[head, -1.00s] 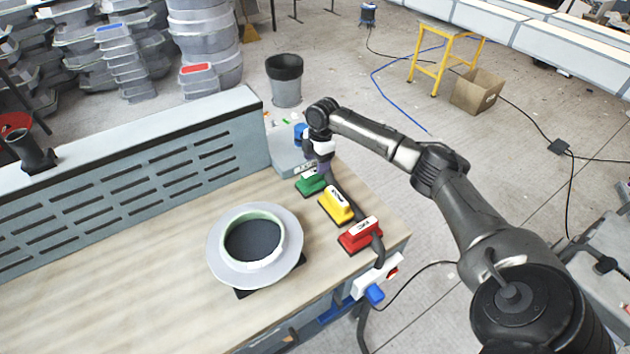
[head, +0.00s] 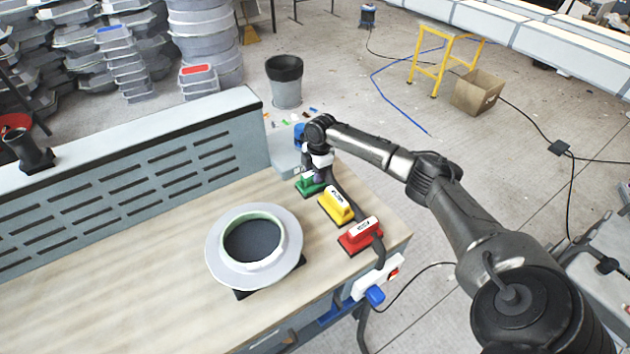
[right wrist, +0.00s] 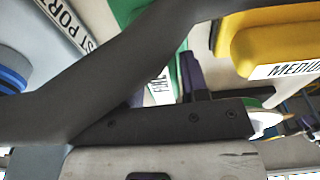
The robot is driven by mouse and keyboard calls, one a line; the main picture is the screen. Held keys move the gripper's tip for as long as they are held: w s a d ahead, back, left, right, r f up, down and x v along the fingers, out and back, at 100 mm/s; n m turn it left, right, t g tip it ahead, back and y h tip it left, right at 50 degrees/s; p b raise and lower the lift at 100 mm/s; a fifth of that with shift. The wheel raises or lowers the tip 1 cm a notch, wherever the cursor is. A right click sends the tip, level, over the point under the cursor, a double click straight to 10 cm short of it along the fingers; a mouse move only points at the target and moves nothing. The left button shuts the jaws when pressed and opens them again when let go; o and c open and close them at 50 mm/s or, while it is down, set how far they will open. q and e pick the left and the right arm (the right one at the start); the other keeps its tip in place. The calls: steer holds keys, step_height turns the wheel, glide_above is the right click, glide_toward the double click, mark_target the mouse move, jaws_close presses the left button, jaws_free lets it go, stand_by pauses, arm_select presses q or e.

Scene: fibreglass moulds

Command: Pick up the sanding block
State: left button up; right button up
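Three sanding blocks stand in a row along the bench's right side: a green one (head: 309,190), a yellow one (head: 337,206) and a red one (head: 361,235). My right gripper (head: 318,178) is low at the green block and partly covers it. In the right wrist view, green surface (right wrist: 125,9) and a white label reading "FINE" (right wrist: 160,88) show close by a purple finger. A dark hose hides much of the fingers, so I cannot tell whether they are closed on the block. The yellow block (right wrist: 275,40) shows at upper right, labelled "MEDIUM". My left gripper is out of view.
A slotted grey panel (head: 150,170) lines the bench's back. The bench's left front is clear.

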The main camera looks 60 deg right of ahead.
steer(key=c, duration=0.6)
steer(key=shift+r, duration=0.15)
step_height(320, 180, up, 10)
steer(key=shift+f+p, duration=0.1)
steer(key=shift+p, duration=0.5)
